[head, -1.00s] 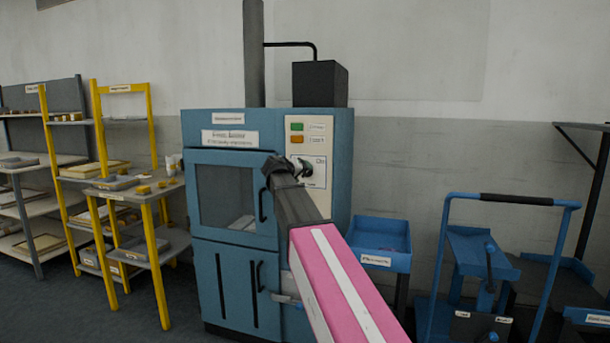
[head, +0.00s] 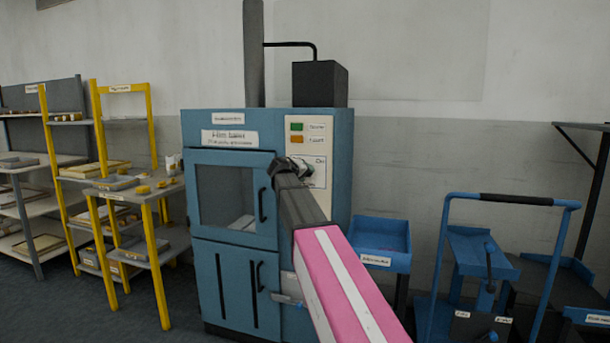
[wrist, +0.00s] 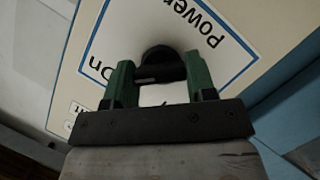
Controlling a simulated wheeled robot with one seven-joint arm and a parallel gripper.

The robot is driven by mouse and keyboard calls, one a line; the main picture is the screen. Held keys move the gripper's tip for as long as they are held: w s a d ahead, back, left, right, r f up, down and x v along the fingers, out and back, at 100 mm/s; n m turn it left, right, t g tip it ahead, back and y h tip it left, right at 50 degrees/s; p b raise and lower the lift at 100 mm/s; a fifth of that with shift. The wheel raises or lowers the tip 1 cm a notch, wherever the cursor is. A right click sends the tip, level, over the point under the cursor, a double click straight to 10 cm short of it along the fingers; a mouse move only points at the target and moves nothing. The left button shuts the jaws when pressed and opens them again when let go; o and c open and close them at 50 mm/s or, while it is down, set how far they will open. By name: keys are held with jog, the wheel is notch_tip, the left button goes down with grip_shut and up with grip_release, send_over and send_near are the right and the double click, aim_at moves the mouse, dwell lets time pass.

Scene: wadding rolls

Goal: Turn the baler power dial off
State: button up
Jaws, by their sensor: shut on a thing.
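The baler (head: 235,255) is a blue cabinet in the head view with a cream control panel (head: 318,145) at its upper right. The power dial (wrist: 162,62) is a dark round knob on the panel. In the wrist view it sits between the two green fingers of my gripper (wrist: 160,80), which is shut on it. The printed "Power" and "On" labels beside the dial appear turned in that view. In the head view my gripper (head: 305,168) reaches the panel, and my arm covers its lower part. Which mark the dial points to is unclear.
A green button (head: 296,126) and an orange button (head: 297,139) sit above the dial. The baler door handle (head: 262,205) is close left of my arm. A blue bin (head: 380,240) and a blue trolley (head: 470,260) stand right. Yellow-framed shelves (head: 155,250) stand left.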

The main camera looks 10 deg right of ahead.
jog(key=n+h, duration=0.2)
jog(key=n, duration=0.1)
jog(key=n+h, duration=0.1)
jog(key=n, duration=0.3)
jog(key=shift+f+t+h, duration=0.15)
jog(key=shift+t+h, duration=0.15)
jog(key=shift+h, duration=0.1)
jog(key=n, duration=0.2)
jog(key=n+t, duration=0.1)
jog(key=n, duration=0.1)
jog(key=shift+f+n+t+h, duration=0.1)
jog(key=shift+n+t+h, duration=0.2)
jog(key=shift+h, duration=0.1)
jog(key=shift+n+t, duration=0.55)
jog(key=shift+n, duration=0.8)
jog(key=shift+n+t, duration=0.55)
jog(key=shift+n, duration=0.8)
jog(key=o, duration=0.9)
jog(key=shift+o, duration=0.2)
